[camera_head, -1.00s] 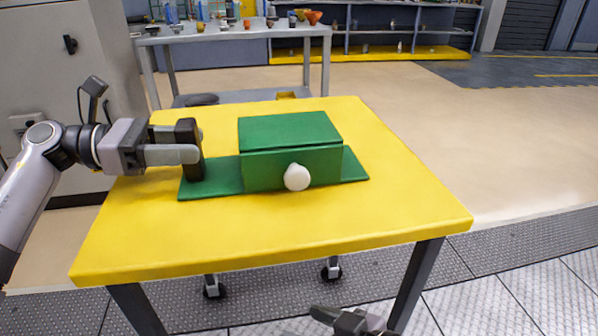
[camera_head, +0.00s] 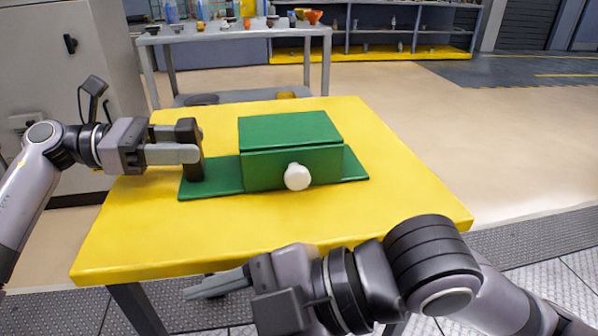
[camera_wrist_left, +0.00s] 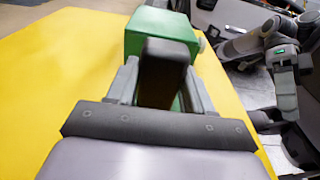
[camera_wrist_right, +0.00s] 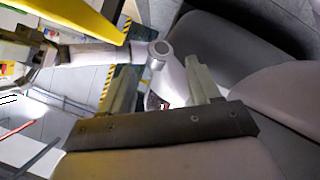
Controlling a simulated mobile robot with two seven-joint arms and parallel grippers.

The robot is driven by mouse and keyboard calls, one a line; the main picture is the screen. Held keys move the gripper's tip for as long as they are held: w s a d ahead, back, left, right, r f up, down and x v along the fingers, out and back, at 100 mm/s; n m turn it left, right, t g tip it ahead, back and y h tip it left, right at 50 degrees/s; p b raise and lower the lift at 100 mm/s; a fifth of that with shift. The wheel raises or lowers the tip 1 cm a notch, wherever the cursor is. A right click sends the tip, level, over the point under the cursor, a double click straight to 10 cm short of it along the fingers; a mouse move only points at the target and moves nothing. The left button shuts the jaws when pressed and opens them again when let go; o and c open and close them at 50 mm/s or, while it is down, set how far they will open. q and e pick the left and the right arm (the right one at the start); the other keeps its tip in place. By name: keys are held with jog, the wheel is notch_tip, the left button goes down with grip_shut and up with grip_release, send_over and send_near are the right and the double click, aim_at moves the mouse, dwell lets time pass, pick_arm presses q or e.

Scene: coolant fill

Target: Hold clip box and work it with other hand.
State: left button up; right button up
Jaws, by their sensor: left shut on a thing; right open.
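The green clip box (camera_head: 290,145) sits on a green base plate (camera_head: 225,176) on the yellow table. Its lid looks shut, and a round white knob (camera_head: 297,177) sticks out of its front. A dark upright post (camera_head: 187,130) stands at the plate's left end. My left gripper (camera_head: 188,153) is shut on this post. The left wrist view shows the post (camera_wrist_left: 163,72) between the fingers, with the box (camera_wrist_left: 160,25) behind it. My right gripper (camera_head: 215,285) is open and empty, in front of the table's near edge, apart from the box. The right wrist view shows its fingers (camera_wrist_right: 163,90) spread.
The yellow table (camera_head: 270,235) is clear in front of and right of the box. A grey bench (camera_head: 235,35) with small items stands behind. A grey cabinet (camera_head: 60,90) stands at the left, beside my left arm.

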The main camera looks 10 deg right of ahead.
jog(key=n+h, duration=0.1)
jog(key=n, duration=0.2)
jog(key=n+t+h, duration=0.7)
jog(key=n+h, duration=0.3)
jog(key=h, duration=0.2)
send_near(298, 175)
jog(key=x, duration=0.9)
jog(key=shift+w+f, duration=0.1)
jog(key=shift+f, duration=0.1)
